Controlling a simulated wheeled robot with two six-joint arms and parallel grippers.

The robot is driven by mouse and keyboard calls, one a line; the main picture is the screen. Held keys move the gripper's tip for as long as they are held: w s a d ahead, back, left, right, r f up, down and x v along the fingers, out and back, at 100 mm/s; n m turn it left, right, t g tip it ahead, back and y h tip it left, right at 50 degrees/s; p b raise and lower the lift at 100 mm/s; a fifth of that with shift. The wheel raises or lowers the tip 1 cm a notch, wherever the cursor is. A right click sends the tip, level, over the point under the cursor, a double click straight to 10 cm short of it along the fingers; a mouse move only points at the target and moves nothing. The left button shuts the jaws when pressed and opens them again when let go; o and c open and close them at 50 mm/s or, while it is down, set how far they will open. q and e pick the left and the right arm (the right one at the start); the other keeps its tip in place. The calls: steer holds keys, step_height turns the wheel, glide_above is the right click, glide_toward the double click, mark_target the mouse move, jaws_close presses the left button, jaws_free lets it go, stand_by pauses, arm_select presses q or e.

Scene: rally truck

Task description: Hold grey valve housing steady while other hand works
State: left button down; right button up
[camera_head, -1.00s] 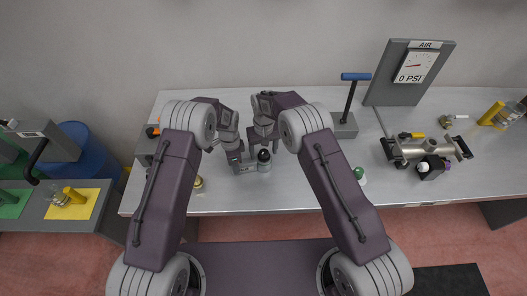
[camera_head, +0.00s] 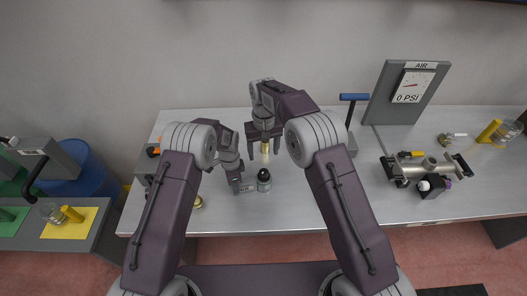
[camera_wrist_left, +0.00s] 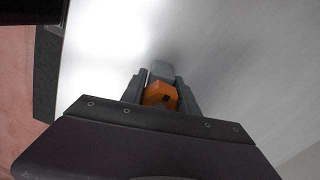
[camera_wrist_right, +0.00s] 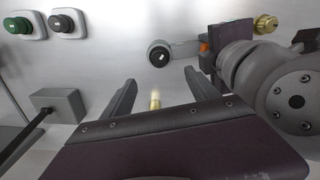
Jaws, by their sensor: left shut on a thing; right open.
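The grey valve housing (camera_wrist_left: 161,70) shows between my left gripper's fingers in the left wrist view, with an orange part (camera_wrist_left: 160,96) nearer the palm. My left gripper (camera_head: 236,187) is shut on the housing, low over the bench. The orange part also shows beside that gripper in the right wrist view (camera_wrist_right: 204,47). My right gripper (camera_head: 266,136) is open, higher and farther back. A small brass cylinder (camera_wrist_right: 155,101) shows between its spread fingers, and below it in the head view (camera_head: 265,148). I cannot tell if the fingers touch the cylinder.
Green (camera_wrist_right: 18,26) and black (camera_wrist_right: 62,23) caps, a blue-handled lever (camera_head: 354,98), an air gauge (camera_head: 410,86) and a metal valve assembly (camera_head: 427,170) are to the right. A brass piece (camera_head: 197,202) lies left.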

step_height(320, 180, up, 12)
stand_by(0.5)
steer(key=shift+f, duration=0.15)
stand_by(0.4)
